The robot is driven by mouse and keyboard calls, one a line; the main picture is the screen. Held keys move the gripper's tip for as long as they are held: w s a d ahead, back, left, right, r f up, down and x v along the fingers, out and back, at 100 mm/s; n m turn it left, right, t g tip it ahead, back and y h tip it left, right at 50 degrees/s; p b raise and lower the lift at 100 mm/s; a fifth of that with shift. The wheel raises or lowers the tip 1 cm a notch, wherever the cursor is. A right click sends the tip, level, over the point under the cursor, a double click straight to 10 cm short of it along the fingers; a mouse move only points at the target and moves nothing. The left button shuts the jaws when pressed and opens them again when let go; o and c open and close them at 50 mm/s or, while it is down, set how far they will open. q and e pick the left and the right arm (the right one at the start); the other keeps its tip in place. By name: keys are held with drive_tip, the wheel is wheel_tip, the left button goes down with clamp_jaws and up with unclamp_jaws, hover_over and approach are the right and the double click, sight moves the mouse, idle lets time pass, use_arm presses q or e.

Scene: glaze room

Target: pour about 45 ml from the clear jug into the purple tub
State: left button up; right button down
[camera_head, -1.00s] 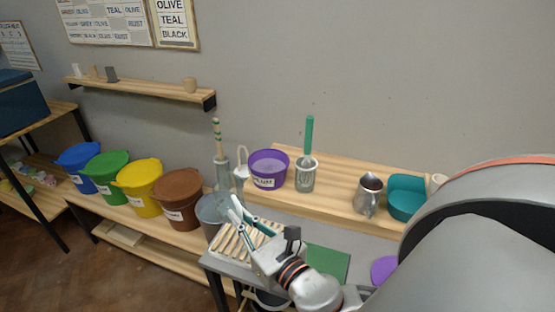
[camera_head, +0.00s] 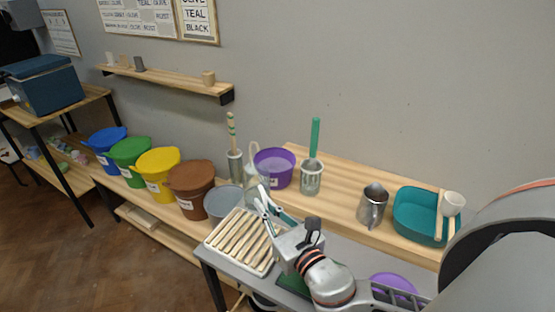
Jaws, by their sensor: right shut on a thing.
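The purple tub (camera_head: 273,180) stands on the wooden shelf against the wall, open side up, its left edge partly covered. The clear jug (camera_head: 254,182) is a faint, see-through shape with a pale loop, just left of the tub and overlapping it in the picture. My right gripper (camera_head: 262,202) is shut on the clear jug, below and in front of the tub. Its tilt and the level of liquid in it are too faint to tell, and I see no stream. My left gripper is not in view.
A holder with a green-handled brush (camera_head: 312,180) stands close right of the tub. A metal pitcher (camera_head: 373,207) and a teal basin (camera_head: 414,218) stand farther right. A slatted rack (camera_head: 240,240) and a grey bucket (camera_head: 222,201) are left of my gripper.

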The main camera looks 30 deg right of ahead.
drive_tip(key=w+f, duration=0.2)
drive_tip(key=w, duration=0.3)
drive_tip(key=w+f+n+y, duration=0.1)
drive_tip(key=w+f, duration=0.1)
drive_tip(key=w, duration=0.3)
drive_tip(key=w+d+f+y, duration=0.1)
drive_tip(key=w+f, duration=0.2)
drive_tip(key=w, duration=0.2)
drive_tip(key=shift+f, duration=0.1)
drive_tip(key=shift+d, duration=0.15)
